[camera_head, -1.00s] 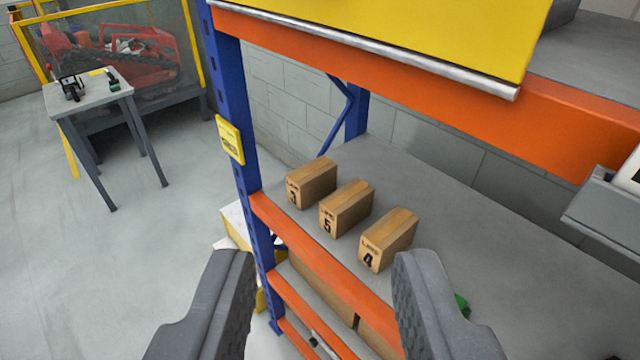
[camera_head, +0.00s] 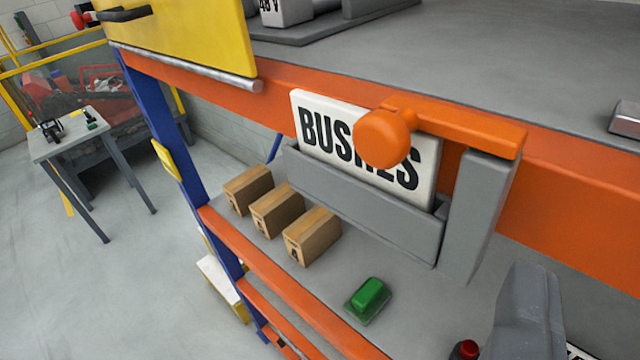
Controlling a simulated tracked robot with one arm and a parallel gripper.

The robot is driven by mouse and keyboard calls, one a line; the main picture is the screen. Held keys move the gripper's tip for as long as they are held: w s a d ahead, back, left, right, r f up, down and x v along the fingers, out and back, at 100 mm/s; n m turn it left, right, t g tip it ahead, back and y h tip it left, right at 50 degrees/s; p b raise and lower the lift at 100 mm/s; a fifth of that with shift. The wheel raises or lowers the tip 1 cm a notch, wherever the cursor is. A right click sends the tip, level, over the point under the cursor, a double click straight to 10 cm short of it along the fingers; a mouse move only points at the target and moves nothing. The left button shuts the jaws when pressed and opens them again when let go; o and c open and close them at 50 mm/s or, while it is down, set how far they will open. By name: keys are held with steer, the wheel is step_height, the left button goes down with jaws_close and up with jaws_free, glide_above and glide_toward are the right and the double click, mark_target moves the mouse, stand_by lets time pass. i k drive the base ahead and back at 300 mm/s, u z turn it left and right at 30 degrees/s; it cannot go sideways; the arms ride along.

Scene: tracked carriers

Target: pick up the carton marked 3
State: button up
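Three brown cartons stand in a row on the middle shelf. The leftmost and farthest carton (camera_head: 248,188) is the one whose end mark reads like a 3 in the earlier view; its mark is too small to read now. The middle carton (camera_head: 276,208) was marked 5 and the nearest carton (camera_head: 312,235) was marked 4. One grey finger of my gripper (camera_head: 528,310) shows at the lower right, well to the right of the cartons. The other finger is out of view, so the opening cannot be judged.
A green block (camera_head: 368,298) and a red-topped item (camera_head: 465,350) are on the shelf. A blue post (camera_head: 160,150) stands left.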

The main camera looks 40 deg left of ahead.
mark_target(245, 189)
steer(key=z, duration=1.85)
steer(key=k, duration=1.6)
steer(key=u, duration=2.55)
steer(key=i, duration=1)
steer(key=z, duration=0.05)
